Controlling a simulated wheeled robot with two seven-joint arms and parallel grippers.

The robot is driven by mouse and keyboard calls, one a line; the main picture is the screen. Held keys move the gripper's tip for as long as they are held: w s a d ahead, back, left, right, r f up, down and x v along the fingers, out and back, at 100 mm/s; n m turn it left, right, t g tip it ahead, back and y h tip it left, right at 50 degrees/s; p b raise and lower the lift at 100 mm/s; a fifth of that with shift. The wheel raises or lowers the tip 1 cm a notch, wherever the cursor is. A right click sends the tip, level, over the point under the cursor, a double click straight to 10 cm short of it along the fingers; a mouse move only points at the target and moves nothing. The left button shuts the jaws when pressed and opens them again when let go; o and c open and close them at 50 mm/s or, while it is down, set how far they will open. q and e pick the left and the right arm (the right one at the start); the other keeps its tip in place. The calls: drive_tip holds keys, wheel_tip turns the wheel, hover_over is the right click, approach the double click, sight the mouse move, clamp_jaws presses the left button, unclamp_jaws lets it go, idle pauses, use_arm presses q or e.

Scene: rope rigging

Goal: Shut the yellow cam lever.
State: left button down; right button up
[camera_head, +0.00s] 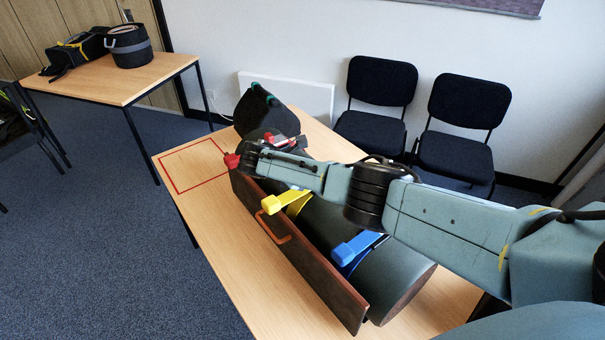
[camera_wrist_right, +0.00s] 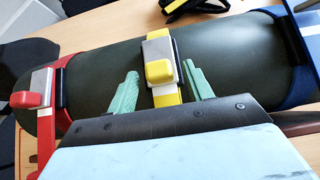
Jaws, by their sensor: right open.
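The yellow cam lever (camera_head: 277,203) sits on a yellow strap around a dark green cylinder. In the head view its yellow tip sticks out from the strap toward the brown board. In the right wrist view the yellow lever (camera_wrist_right: 160,71) shows close up, its tip in front of a grey buckle plate. My right gripper (camera_wrist_right: 161,68) is open, its two teal fingers apart on either side of the yellow strap. The fingers look empty; I cannot tell whether they touch the cylinder. In the head view my right arm hides part of the cylinder. My left gripper is not in view.
A blue lever (camera_head: 355,248) and a red lever (camera_wrist_right: 27,99) sit on straps to either side. A brown board (camera_head: 300,262) with an orange handle stands along the cylinder. A red outlined square (camera_head: 195,165) on the table is bare. Bags lie on another table (camera_head: 120,80).

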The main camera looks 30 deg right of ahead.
drive_tip(key=v, duration=1.3)
drive_tip(key=shift+a, duration=0.15)
drive_tip(key=shift+p, duration=0.3)
drive_tip(key=x, duration=1.3)
drive_tip(key=shift+d+b, duration=0.2)
drive_tip(key=shift+b, duration=0.15)
